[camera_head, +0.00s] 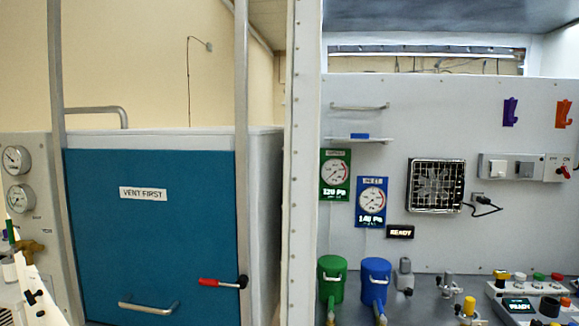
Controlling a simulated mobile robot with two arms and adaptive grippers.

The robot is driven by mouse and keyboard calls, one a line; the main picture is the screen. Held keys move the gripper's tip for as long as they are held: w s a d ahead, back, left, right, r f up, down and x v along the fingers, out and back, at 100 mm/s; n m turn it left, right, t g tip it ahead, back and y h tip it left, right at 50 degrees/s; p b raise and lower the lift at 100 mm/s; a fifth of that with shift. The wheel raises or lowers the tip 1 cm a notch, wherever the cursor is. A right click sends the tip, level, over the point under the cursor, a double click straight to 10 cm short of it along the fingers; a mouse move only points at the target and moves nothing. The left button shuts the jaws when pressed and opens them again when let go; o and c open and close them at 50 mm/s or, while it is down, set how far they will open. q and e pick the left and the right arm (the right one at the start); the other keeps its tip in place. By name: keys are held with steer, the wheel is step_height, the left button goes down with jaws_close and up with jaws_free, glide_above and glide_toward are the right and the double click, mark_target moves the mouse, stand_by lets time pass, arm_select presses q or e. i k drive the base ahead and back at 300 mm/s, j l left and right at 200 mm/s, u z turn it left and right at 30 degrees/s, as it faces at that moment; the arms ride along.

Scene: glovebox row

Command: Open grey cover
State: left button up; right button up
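A light strip (485,166) on the back wall at the right carries two square covers side by side. The right one is a grey cover (525,170) and looks shut. The left one is a white cover (497,169). What lies behind the covers is hidden. A red toggle (563,171) sits on a small plate at the strip's right end. Neither of my grippers shows in this view.
A white post (303,160) separates this bay from a blue door (150,230) with a red-handled lever (222,283). Green (331,281) and blue (376,283) canisters, knobs and a control box (520,302) stand below. A fan grille (436,186) is left of the strip.

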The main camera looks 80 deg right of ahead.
mark_target(527, 168)
steer(key=i+z, duration=0.1)
steer(key=z, duration=3.8)
steer(key=j+z, duration=0.25)
steer(key=j, duration=0.6)
steer(key=j+z, duration=0.25)
steer(key=j, duration=0.6)
steer(key=i+l, duration=0.5)
steer(key=l, duration=0.2)
